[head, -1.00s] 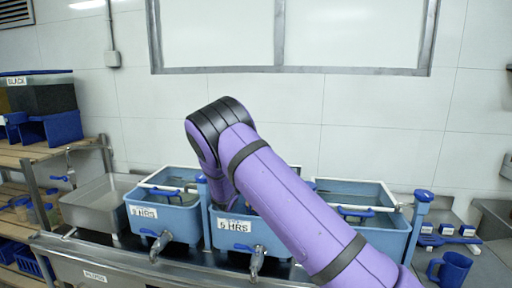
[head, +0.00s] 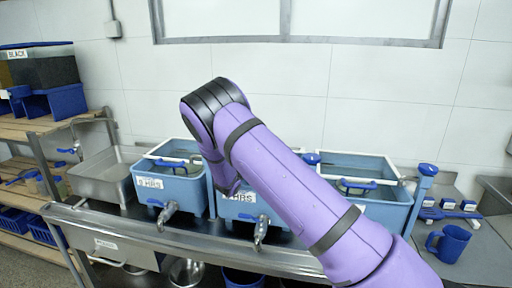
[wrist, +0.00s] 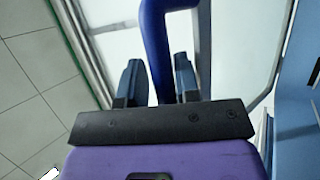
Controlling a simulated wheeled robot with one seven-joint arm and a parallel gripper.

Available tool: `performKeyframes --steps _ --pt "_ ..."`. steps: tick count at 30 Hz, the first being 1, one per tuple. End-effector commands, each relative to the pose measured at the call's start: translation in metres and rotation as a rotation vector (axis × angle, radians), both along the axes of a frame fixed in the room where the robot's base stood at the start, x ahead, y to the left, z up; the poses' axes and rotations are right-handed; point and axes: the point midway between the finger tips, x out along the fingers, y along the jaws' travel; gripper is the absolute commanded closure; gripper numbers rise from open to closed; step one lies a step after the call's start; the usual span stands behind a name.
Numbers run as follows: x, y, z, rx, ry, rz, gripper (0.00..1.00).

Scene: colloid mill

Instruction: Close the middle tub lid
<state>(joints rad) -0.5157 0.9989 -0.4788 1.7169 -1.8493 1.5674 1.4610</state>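The middle tub (head: 238,208) is light blue with a white label and a metal spout at its front. My purple arm covers most of it and its lid, so I cannot tell the lid's angle. My gripper is hidden behind the arm in the head view. In the wrist view, my gripper (wrist: 157,82) has its two dark fingers on either side of a curved blue bar (wrist: 154,30), which looks like a handle. The fingers are very close to the bar. I cannot tell whether they press on it.
A left tub (head: 168,187) and a right tub (head: 385,212), both light blue, flank the middle one on a metal counter. A steel sink (head: 100,180) stands further left. A blue mug (head: 450,243) and small blue items stand on the right.

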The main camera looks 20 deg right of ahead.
Motion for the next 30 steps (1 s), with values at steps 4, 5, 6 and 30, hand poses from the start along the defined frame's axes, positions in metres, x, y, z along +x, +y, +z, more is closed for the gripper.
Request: performKeyframes --steps 4,5,6,30 --pt "0.0 0.0 0.001 -0.001 -0.001 -0.001 0.71" --pt "0.0 0.0 0.001 -0.001 -0.001 -0.001 0.71" --pt "0.0 0.0 0.001 -0.001 -0.001 -0.001 0.71" --pt "-0.044 0.078 -0.049 0.0 -0.001 0.004 0.71"
